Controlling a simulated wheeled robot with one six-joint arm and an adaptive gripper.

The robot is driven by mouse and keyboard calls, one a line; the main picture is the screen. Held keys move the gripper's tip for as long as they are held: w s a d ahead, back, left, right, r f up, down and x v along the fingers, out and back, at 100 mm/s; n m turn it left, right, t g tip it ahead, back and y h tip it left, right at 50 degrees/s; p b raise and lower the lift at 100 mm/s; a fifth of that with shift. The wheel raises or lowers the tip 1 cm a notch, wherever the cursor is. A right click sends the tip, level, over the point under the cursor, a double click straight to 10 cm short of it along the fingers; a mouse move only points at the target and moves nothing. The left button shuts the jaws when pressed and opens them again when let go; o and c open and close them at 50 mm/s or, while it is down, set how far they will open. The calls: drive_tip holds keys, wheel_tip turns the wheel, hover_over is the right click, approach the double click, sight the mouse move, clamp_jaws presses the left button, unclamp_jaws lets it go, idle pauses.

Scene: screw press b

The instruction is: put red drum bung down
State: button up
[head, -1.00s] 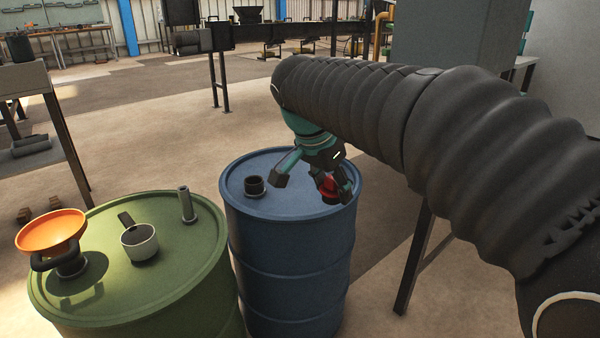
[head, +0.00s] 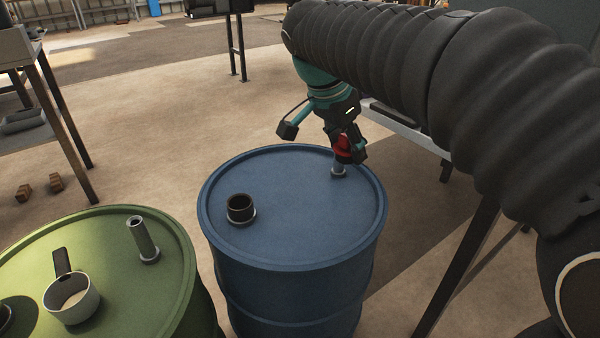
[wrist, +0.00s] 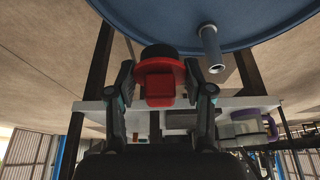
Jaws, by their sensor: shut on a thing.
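My gripper (head: 347,145) is shut on the red drum bung (head: 343,150) above the far right part of the blue drum (head: 290,220). In the wrist view, the bung (wrist: 160,88) sits between both fingertips (wrist: 159,80), with a dark round part on its drum side. A short grey pipe (head: 338,171) stands on the drum lid just below the bung in the head view. In the wrist view, the pipe (wrist: 211,48) is beside the bung and apart from it. A black open neck (head: 240,208) stands on the lid's left part.
A green drum (head: 110,270) stands at the left with a metal cup (head: 72,298) and an upright tube (head: 142,238) on top. A table (head: 400,118) is behind the gripper at the right. The blue lid's middle is clear.

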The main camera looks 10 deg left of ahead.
hover_over(301, 186)
drive_tip(key=s, duration=0.1)
drive_tip(key=f, duration=0.4)
drive_tip(key=a+f, duration=0.1)
drive_tip(key=f, duration=0.1)
drive_tip(key=shift+f, duration=0.1)
drive_tip(key=shift+d+f+b, duration=0.1)
drive_tip(key=shift+f+b, duration=0.35)
drive_tip(key=shift+f, duration=1.55)
drive_tip(key=shift+f, duration=0.2)
drive_tip(key=o, duration=1.3)
drive_tip(key=shift+r, duration=0.1)
drive_tip(key=shift+r, duration=0.2)
drive_tip(key=p+v, duration=0.2)
drive_tip(key=v, duration=0.9)
drive_tip(key=shift+s+r, duration=0.15)
drive_tip(key=shift+r, duration=0.2)
